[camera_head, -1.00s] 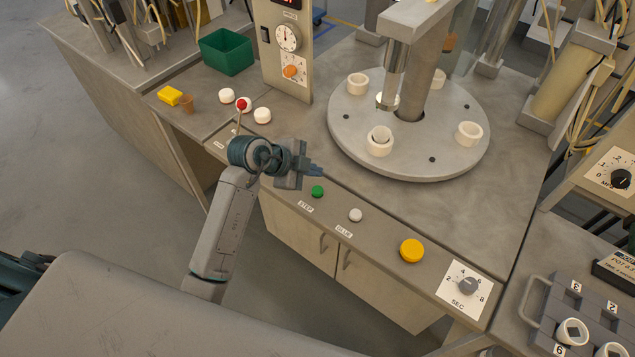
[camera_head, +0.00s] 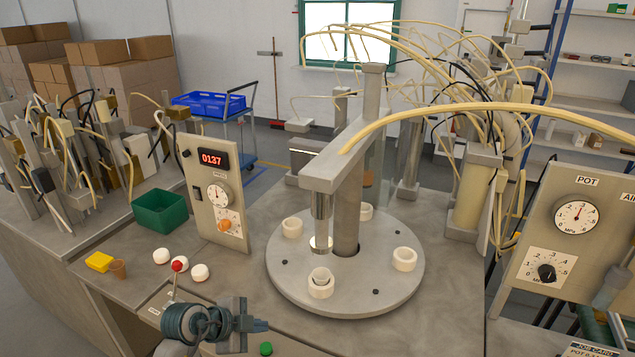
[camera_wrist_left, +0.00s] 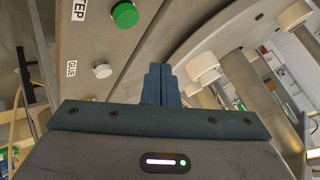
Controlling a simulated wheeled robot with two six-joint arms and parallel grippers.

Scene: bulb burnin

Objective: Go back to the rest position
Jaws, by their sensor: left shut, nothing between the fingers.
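My left gripper (camera_head: 260,325) is low in the head view, above the front of the bench. Its fingers are shut and empty, and they also show in the left wrist view (camera_wrist_left: 160,85). A green button (camera_head: 266,349) lies just below the fingertips in the head view. It also shows in the left wrist view (camera_wrist_left: 125,14), with a white button (camera_wrist_left: 102,71) labelled GLUE near it. A red-knobbed lever (camera_head: 178,267) stands just behind my left wrist. My right gripper is not in view.
A round turntable (camera_head: 300,293) with white cups stands right of my left gripper, under a grey press head (camera_head: 321,215). A gauge panel (camera_head: 218,196), a green bin (camera_head: 160,212), a yellow block (camera_head: 99,262) and a brown cup (camera_head: 118,268) are at the left.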

